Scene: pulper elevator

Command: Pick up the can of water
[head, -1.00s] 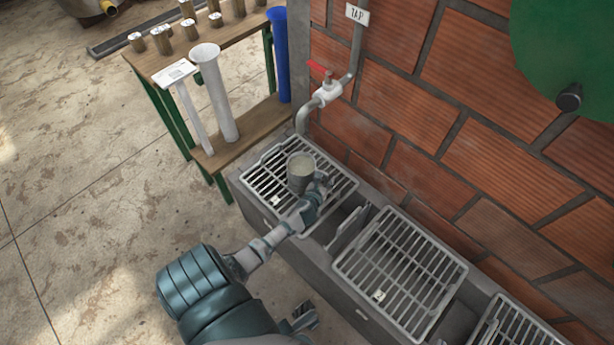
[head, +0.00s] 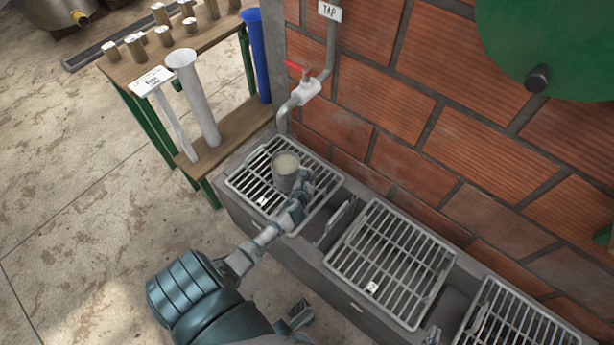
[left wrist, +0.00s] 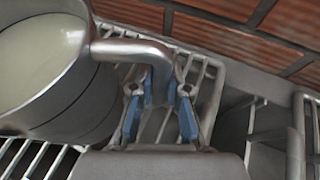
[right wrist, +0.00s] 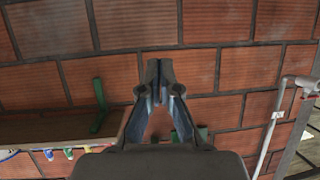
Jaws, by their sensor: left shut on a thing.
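The metal can (head: 284,178) is upright on or just above the left grate below the tap, with pale liquid at its rim. It also shows large at the left of the left wrist view (left wrist: 75,85). Its bent side handle (left wrist: 132,48) runs to between the fingers of my left gripper (left wrist: 163,85), which is shut on it. In the head view my left gripper (head: 302,185) is at the can's right side. My right gripper (right wrist: 159,72) is empty, its fingertips together, in front of the brick wall.
The tap (head: 305,88) with a red lever is on the wall behind the can. Further grates (head: 392,262) line the grey trough. A wooden table (head: 190,50) with small cans and tall tubes stands at the back left. The floor at left is clear.

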